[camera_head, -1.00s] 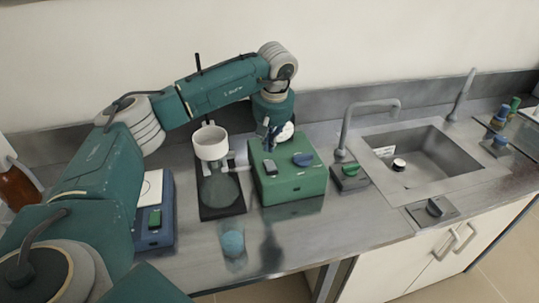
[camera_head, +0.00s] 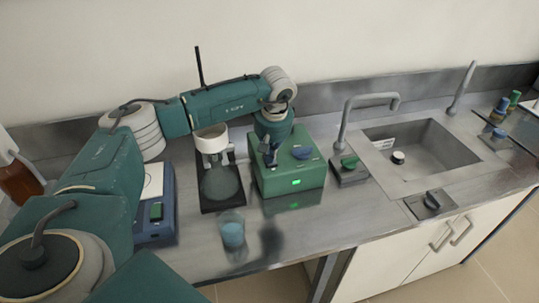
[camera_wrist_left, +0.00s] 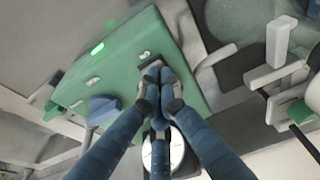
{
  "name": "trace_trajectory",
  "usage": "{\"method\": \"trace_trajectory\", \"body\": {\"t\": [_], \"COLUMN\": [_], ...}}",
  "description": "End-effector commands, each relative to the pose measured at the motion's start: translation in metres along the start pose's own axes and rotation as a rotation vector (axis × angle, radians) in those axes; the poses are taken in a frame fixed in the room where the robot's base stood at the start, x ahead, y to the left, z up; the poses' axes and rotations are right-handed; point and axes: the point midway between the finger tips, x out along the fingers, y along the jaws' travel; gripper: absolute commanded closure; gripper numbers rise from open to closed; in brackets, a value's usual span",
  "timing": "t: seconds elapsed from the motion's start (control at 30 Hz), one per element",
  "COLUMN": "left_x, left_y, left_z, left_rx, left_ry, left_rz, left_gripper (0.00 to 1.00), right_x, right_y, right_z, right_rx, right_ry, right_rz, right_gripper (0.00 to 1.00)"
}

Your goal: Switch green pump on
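The green pump (camera_head: 290,172) is a green box on the bench, with a blue knob (camera_head: 303,152) on top and a lit green indicator (camera_head: 296,182) on its front. In the left wrist view the pump (camera_wrist_left: 125,70) fills the upper left, with its lit indicator (camera_wrist_left: 97,48), blue knob (camera_wrist_left: 103,106) and a small dark switch (camera_wrist_left: 147,58). My left gripper (camera_head: 268,153) is over the left part of the pump's top. In the wrist view its blue fingers (camera_wrist_left: 158,82) are drawn together, tips right beside the switch; I cannot tell whether they touch it. My right gripper is not in view.
Left of the pump stands a filter setup with a white funnel (camera_head: 211,140) on a dark base. A blue balance (camera_head: 157,226) is further left. A beaker of blue liquid (camera_head: 232,232) stands near the front edge. A faucet (camera_head: 346,125) and sink (camera_head: 430,150) are to the right.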

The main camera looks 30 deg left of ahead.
Motion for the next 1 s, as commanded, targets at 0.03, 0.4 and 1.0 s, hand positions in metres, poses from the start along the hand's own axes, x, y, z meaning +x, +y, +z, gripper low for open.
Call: {"method": "trace_trajectory", "body": {"t": [0.03,0.4,1.0], "left_x": [0.0,0.0,-0.003], "left_y": [0.0,0.0,0.0], "left_z": [0.0,-0.005,-0.016], "left_rx": [0.0,-0.002,0.0], "left_ry": [0.0,0.0,0.0], "left_rz": [0.0,0.0,0.001], "left_gripper": [1.0,1.0,1.0], "right_x": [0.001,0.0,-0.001], "right_y": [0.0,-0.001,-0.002], "right_z": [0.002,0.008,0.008], "right_rx": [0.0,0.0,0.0], "right_ry": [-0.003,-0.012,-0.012], "right_rz": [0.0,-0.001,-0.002], "right_gripper": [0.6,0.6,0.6]}}
